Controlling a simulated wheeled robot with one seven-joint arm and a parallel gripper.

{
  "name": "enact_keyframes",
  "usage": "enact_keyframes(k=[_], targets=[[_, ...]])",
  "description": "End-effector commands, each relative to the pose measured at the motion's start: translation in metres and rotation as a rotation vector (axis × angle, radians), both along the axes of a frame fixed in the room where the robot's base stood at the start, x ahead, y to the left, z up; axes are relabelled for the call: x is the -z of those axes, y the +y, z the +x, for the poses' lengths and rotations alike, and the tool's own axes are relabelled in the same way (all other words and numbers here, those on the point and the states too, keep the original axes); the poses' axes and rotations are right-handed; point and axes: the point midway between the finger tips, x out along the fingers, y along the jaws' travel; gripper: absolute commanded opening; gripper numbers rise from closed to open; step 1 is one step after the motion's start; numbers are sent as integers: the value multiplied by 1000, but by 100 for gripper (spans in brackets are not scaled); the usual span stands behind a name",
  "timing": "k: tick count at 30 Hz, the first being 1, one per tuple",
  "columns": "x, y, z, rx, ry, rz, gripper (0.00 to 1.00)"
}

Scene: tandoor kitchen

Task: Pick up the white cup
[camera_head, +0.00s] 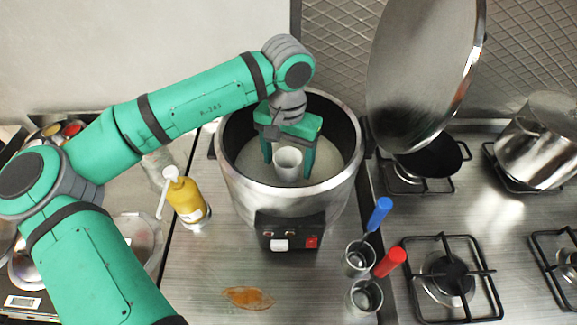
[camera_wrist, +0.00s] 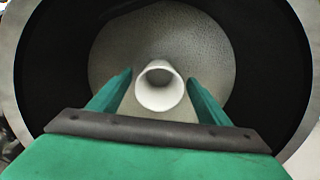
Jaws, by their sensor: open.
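The white cup (camera_head: 288,165) stands inside a large round steel pot with a dark inner wall (camera_head: 339,192). In the wrist view the cup (camera_wrist: 160,88) shows its open mouth and lies between and a little beyond the fingertips. My gripper (camera_head: 290,155) reaches down into the pot from above. Its green fingers are spread, one on each side of the cup. In the wrist view there is a gap between the cup and each finger of my gripper (camera_wrist: 160,82). The cup's base is on or near the pale, grainy surface in the pot; the exact contact is hard to tell.
The pot's rim surrounds my gripper closely. A large lid (camera_head: 415,75) stands raised at the right. A yellow pump bottle (camera_head: 187,199) is left of the pot. Two metal cups with blue (camera_head: 379,214) and red (camera_head: 391,261) handles stand at front right, near the stove burners (camera_head: 448,278).

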Motion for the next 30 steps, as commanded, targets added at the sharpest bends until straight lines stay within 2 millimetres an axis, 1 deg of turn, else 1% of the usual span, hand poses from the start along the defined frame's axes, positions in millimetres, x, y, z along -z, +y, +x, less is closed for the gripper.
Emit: enact_keyframes(k=[3, 9, 10, 11, 12, 15, 25, 30], targets=[[6, -1, 0, 1, 0, -1, 71], [7, -2, 0, 3, 0, -1, 71], [7, -2, 0, 4, 0, -1, 68], [7, -2, 0, 4, 0, -1, 61], [7, -2, 0, 4, 0, -1, 52], [7, -2, 0, 4, 0, -1, 29], [5, -2, 0, 3, -1, -2, 29], [-4, -2, 1, 3, -2, 0, 29]])
